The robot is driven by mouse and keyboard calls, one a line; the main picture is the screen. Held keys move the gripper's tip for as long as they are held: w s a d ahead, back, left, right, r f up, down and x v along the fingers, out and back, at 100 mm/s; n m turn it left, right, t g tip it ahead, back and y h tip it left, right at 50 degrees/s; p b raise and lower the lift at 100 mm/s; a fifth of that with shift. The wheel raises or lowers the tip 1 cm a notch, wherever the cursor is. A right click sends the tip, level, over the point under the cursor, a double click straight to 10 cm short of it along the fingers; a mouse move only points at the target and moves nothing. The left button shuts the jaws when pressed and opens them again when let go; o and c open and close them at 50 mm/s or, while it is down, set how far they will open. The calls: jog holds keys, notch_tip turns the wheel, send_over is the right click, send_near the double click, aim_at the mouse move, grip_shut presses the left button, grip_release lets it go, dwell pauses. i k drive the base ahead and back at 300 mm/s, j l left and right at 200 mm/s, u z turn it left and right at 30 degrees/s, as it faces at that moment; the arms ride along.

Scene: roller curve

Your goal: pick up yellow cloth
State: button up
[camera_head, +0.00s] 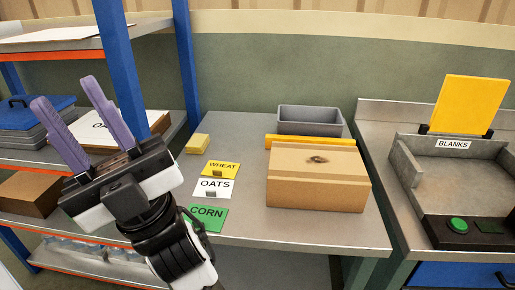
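A small folded yellow cloth (197,144) lies flat on the grey workbench at its back left corner, just behind the yellow WHEAT card. My gripper (70,110) is raised at the left, in front of the blue shelf rack. Its two purple fingers point up and stand apart with nothing between them. The cloth is to the right of my gripper, clear of it and not touched. It is fully in view.
The workbench (255,228) bears WHEAT (229,167), OATS (226,184) and CORN (217,213) cards, a cardboard box (300,193), a yellow bar (290,141) and a grey bin (310,111). A blue rack post (186,60) stands left of the cloth. A BLANKS station (430,165) is at right.

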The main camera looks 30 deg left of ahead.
aim_at(197, 144)
jog(key=i+l+u, duration=0.1)
jog(key=l, duration=0.25)
jog(key=i+l+u, duration=0.1)
jog(key=l, duration=0.25)
jog(key=u, duration=1.3)
jog(key=i+u, duration=0.15)
jog(key=u, duration=0.25)
jog(key=i+l, duration=0.15)
jog(key=i, duration=0.3)
jog(key=i+l, duration=0.15)
jog(key=i, duration=0.25)
